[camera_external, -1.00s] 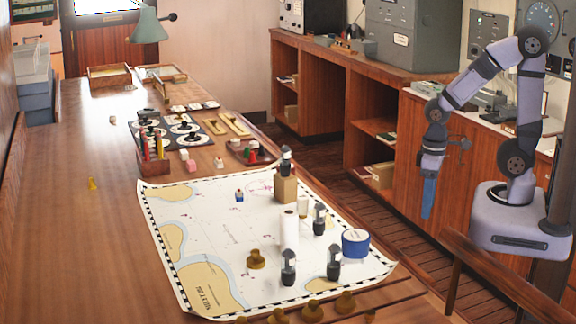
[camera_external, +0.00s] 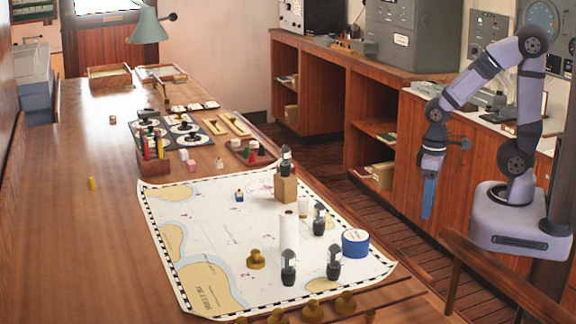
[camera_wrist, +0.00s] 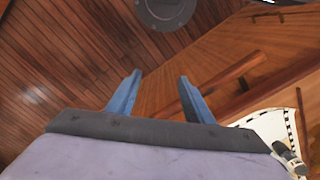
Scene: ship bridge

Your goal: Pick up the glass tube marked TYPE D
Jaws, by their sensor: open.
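Another tube (camera_external: 286,160) stands on a tan block. Their markings are too small to read, so I cannot tell which is TYPE D. My gripper (camera_external: 428,199) hangs pointing down, right of the table and apart from all the tubes. In the wrist view my gripper (camera_wrist: 159,88) is open, with nothing between its blue fingers.
The chart (camera_external: 205,215) also bears a white cylinder (camera_external: 289,229), a blue round tin (camera_external: 355,243) and a brass piece (camera_external: 256,259). Brass pieces (camera_external: 312,310) line the near edge. A wooden rail (camera_external: 505,280) runs below my arm. The table's left side is mostly clear.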

